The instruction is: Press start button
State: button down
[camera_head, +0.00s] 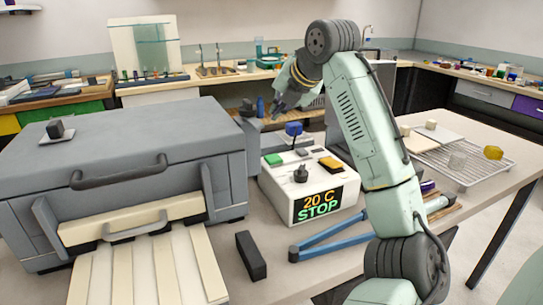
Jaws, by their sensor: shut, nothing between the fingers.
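A white control box (290,207) stands on the table right of the grey furnace. Its display (318,205) reads "20 C" and "STOP". On its top are a green button (273,159), a grey button (299,151), an orange button (330,164) and a black knob (300,173). No label shows which is the start button; the green one looks raised. A blue-topped part (293,129) stands at the box's rear. My gripper (277,113) is shut and empty, above and behind the box, apart from the buttons.
The grey furnace (110,150) with a handle fills the left. A dark block (251,256) and blue tongs (330,238) lie in front of the box. A wire rack (465,165) is at right. Benches with glassware line the back.

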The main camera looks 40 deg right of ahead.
jog(key=shift+f, duration=0.1)
jog(key=b, duration=0.7)
send_over(277, 157)
notch_tip(277, 157, down, 7)
jog(key=shift+a+f, duration=0.1)
jog(key=shift+f, duration=0.75)
dwell(0.4)
jog(key=shift+f, duration=0.45)
jog(key=shift+f+b, duration=0.3)
jog(key=shift+f, duration=0.2)
dwell(0.4)
dwell(0.4)
jog(key=shift+r+p, duration=0.95)
jog(key=shift+p, duration=0.05)
